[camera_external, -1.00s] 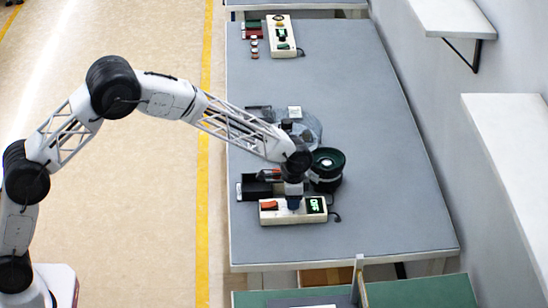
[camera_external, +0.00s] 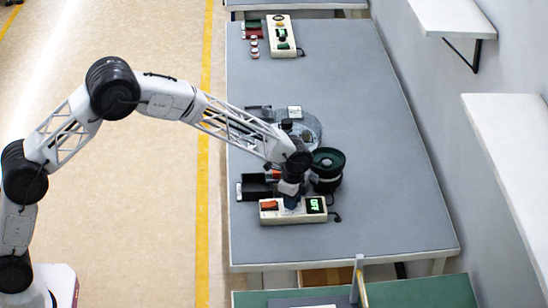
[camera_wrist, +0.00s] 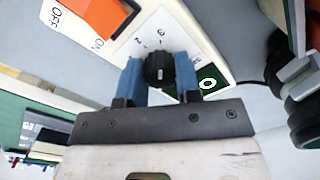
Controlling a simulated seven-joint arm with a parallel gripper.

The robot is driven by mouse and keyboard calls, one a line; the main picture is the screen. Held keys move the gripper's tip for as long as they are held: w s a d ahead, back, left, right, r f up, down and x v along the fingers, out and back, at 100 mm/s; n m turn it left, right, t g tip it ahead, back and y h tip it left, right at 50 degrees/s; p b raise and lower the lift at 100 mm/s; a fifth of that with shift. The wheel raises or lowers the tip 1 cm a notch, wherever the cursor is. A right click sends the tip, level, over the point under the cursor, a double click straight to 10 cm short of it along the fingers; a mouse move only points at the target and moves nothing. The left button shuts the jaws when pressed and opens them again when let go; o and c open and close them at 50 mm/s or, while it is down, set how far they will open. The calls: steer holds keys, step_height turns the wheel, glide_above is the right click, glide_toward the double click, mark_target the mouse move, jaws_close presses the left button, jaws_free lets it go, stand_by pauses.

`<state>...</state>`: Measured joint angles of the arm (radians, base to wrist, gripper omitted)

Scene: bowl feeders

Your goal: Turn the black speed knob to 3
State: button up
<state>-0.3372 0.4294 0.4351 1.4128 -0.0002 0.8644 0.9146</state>
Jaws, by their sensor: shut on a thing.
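The black speed knob (camera_wrist: 159,68) sits on a white dial plate (camera_wrist: 150,30) in the wrist view. Digits that look like 2 and 3 are printed beyond it; other marks are hidden, and the knob's pointer is too unclear to read. My gripper (camera_wrist: 160,74) has its two blue fingers closed on the knob's sides. In the external view my gripper (camera_external: 291,200) reaches down onto the white control box (camera_external: 292,216), covering the knob.
Another control box (camera_external: 281,37) is at the table's far end. The grey table (camera_external: 385,190) is clear on the right.

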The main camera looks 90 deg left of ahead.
steer(key=o, duration=0.9)
steer(key=shift+r, duration=0.1)
steer(key=shift+r, duration=3.8)
